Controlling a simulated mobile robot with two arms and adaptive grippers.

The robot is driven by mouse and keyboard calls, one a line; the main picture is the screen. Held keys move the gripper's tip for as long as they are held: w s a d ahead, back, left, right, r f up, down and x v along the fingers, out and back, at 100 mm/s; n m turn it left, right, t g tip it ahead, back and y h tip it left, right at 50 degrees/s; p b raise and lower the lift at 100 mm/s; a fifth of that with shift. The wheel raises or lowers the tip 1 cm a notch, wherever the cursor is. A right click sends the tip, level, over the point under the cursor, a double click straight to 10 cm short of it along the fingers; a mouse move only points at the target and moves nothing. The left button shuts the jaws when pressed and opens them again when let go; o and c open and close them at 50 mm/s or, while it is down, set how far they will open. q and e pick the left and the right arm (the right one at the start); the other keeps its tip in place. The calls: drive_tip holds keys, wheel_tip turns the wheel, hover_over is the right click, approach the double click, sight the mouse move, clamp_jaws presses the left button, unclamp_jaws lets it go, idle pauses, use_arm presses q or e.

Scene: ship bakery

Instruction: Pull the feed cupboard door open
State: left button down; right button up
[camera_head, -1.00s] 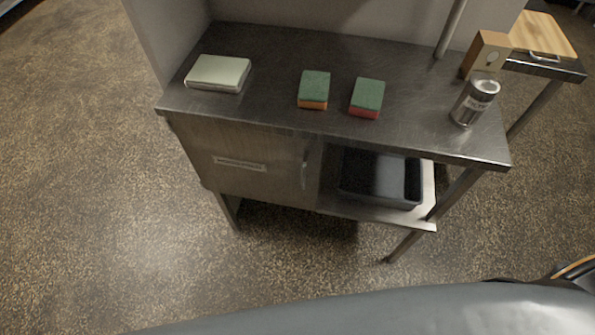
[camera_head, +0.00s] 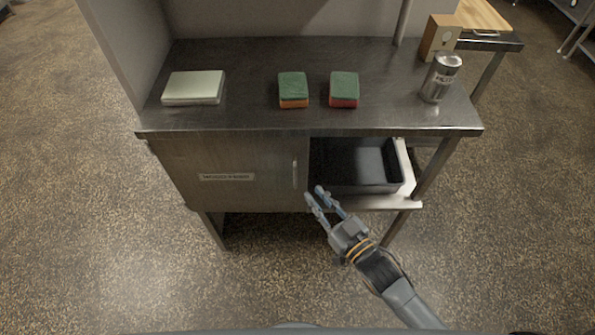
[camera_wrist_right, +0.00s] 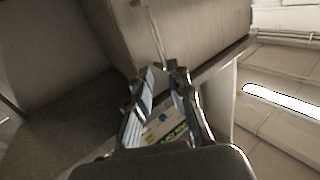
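The feed cupboard door (camera_head: 228,190) is the grey-brown front panel under the left part of the metal counter, with a small label on it. It looks closed. Its thin upright handle (camera_head: 295,172) is at the door's right edge. The handle (camera_wrist_right: 154,34) also shows in the right wrist view, just ahead of the fingertips. My right gripper (camera_head: 314,192) is open and empty, a little below and right of the handle, apparently not touching it. The gripper (camera_wrist_right: 166,72) also shows in the wrist view with its fingers apart. My left gripper is out of view.
On the counter (camera_head: 240,118) are a pale flat box (camera_head: 194,87), two green-topped sponges (camera_head: 293,88) (camera_head: 344,88), a can (camera_head: 441,78) and a wooden box (camera_head: 440,37). The floor in front is clear.

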sight(296, 174)
drive_tip(key=x, duration=0.9)
drive_tip(key=shift+w+a, duration=0.25)
drive_tip(key=shift+a, duration=0.05)
drive_tip(key=shift+c, duration=0.5)
clamp_jaws()
